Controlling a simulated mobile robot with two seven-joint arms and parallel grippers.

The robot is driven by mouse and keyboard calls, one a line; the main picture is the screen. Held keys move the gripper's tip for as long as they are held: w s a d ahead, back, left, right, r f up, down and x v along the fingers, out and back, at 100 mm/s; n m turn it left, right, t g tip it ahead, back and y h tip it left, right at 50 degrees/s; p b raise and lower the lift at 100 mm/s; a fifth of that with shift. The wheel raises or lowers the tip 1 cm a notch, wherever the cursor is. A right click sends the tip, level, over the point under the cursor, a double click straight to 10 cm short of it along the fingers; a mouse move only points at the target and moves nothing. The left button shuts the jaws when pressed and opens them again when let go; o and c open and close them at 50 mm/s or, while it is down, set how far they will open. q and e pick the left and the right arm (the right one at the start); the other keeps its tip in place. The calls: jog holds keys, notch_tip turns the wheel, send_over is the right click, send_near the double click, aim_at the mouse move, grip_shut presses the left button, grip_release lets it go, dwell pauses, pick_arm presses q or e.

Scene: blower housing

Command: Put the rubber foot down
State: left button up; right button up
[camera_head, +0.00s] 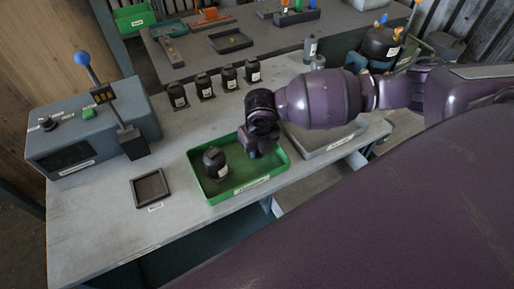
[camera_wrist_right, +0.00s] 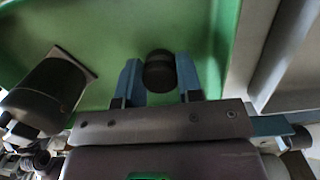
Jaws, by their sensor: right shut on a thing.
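The rubber foot (camera_wrist_right: 159,70) is a small black round piece between the two blue fingers of my right gripper (camera_wrist_right: 159,82) in the right wrist view. The gripper is shut on it. In the head view my right gripper (camera_head: 262,150) points down over the right part of the green tray (camera_head: 238,191), and the foot cannot be made out there. The green tray floor (camera_wrist_right: 105,22) lies behind the foot in the wrist view. I cannot tell whether the foot touches it. My left gripper is not in view.
A black housing (camera_head: 215,163) stands in the tray's left part, close to my gripper. Several similar black housings (camera_head: 204,86) stand behind. A grey tray (camera_head: 335,147) is to the right, a small dark tray (camera_head: 150,188) and a test box (camera_head: 85,135) to the left.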

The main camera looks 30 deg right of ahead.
jog(key=shift+f, duration=0.35)
jog(key=shift+f, duration=0.1)
jog(key=o, duration=1)
jog(key=shift+c, duration=0.2)
jog(key=shift+r, duration=0.3)
notch_tip(320, 180, up, 12)
jog(key=s, duration=0.1)
jog(key=shift+s+f, duration=0.2)
jog(key=shift+s, duration=0.05)
